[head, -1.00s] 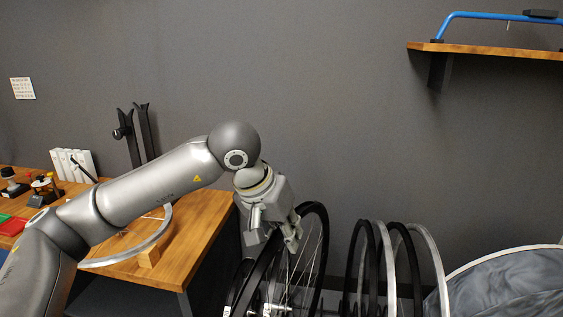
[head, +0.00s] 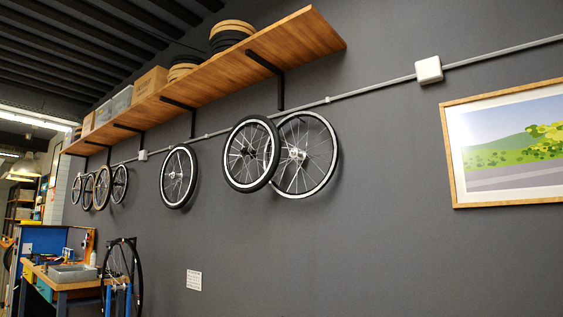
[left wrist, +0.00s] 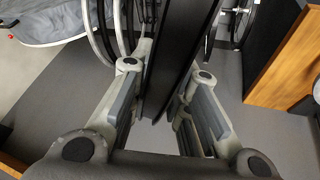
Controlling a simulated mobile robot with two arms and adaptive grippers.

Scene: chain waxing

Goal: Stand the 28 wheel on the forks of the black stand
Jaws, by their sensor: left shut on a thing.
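In the left wrist view my left gripper (left wrist: 167,85) is shut on a black wheel rim (left wrist: 172,50), which runs upright between its two fingers. Only a section of this wheel shows, and no size mark is readable on it. My left gripper does not show in the head view, which is turned up toward the wall. The black stand with its forks is not visible in either current view. My right gripper is not in view.
In the left wrist view, other wheels (left wrist: 98,35) stand close left, a grey bag (left wrist: 50,22) lies beyond, and a wooden bench (left wrist: 282,75) is right. In the head view, wheels (head: 250,153) hang below a wooden shelf (head: 255,48); a workbench (head: 65,284) is lower left.

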